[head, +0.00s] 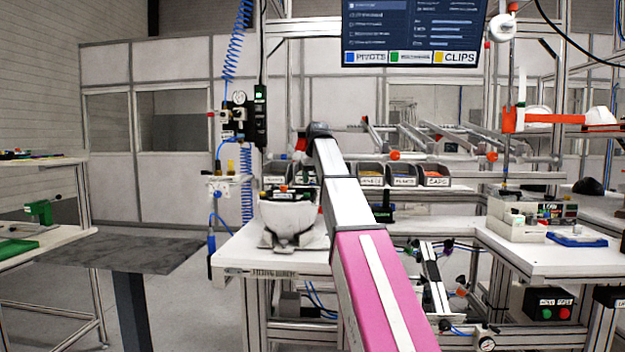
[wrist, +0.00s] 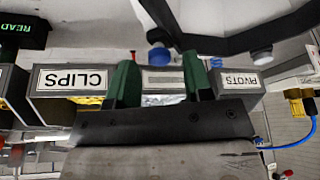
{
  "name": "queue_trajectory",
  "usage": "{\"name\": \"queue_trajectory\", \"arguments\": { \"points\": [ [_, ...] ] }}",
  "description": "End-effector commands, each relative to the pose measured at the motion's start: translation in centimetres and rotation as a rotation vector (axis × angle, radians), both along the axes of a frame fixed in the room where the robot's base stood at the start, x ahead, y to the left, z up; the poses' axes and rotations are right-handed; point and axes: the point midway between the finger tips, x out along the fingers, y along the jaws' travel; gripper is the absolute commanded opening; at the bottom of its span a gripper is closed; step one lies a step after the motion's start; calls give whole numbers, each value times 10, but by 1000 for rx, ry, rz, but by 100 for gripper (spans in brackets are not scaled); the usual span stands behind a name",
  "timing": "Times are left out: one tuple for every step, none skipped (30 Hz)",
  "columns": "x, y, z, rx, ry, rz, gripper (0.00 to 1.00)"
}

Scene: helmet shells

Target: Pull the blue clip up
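In the wrist view, which appears upside down, my gripper (wrist: 160,72) shows two green fingers set wide apart with nothing held between them. A blue clip (wrist: 158,58) hangs from a black frame just beyond the fingertips, roughly in line with the gap. I cannot tell how far beyond the tips it is. In the head view, a white helmet shell (head: 288,218) sits on a stand on the bench, with small coloured parts on top.
Behind the fingers are bins labelled CLIPS (wrist: 75,79) and PIVOTS (wrist: 240,79). The head view shows the labelled bins (head: 403,177) in a row behind the shell. The white bench (head: 255,255) has bare surface left of the stand. A blue coiled hose (head: 246,172) hangs at the left.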

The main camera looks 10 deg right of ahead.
Motion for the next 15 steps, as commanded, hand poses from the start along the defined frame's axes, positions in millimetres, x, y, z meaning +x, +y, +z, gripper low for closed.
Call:
{"name": "queue_trajectory", "arguments": {
  "points": [
    [0,0,0,0,0,0,47],
    [0,0,0,0,1,0,47],
    [0,0,0,0,1,0,47],
    [0,0,0,0,1,0,47],
    [-1,0,1,0,1,0,47],
    [-1,0,3,0,1,0,47],
    [-2,0,5,0,0,0,47],
    [-3,0,8,0,0,0,47],
    [-5,-1,12,0,-1,0,47],
    [-6,-1,16,0,-2,0,47],
    [-8,-1,21,0,-2,0,47],
    [-11,-1,27,0,-2,0,47],
    [-13,-2,32,0,-1,0,47],
    [-15,-2,38,0,-1,0,47],
    [-18,-2,45,0,-2,0,47]
  ]
}}
